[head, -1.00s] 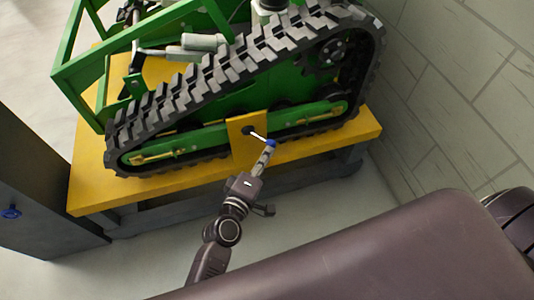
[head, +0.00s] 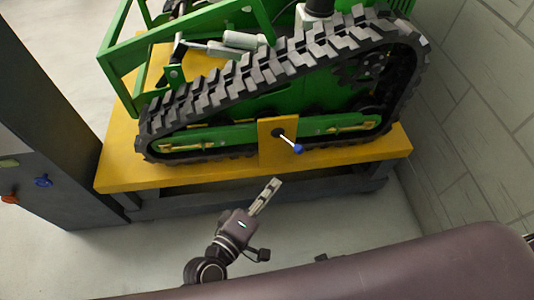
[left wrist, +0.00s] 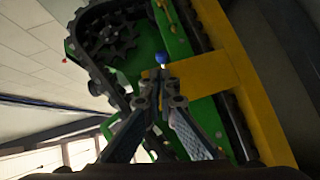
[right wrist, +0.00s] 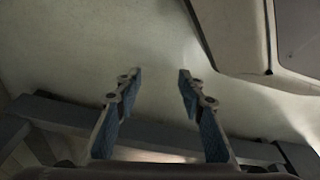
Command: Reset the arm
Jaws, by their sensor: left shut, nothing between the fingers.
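My left gripper (head: 275,185) is shut and empty. It is below and in front of the lever and apart from it in the head view. The lever has a light shaft and a blue knob (head: 298,148) and sticks out from a yellow plate (head: 265,152) on the side of the green tracked carrier (head: 228,138). In the left wrist view the blue knob (left wrist: 161,58) shows just past the closed fingertips (left wrist: 163,84). My right gripper (right wrist: 159,76) shows only in its wrist view, open and empty over a pale floor.
The carrier rests on a yellow platform (head: 122,171) on a dark base. A dark post with coloured knobs (head: 43,181) stands at the left. A block wall (head: 460,110) is at the right. Pale floor (head: 160,240) lies in front of the platform.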

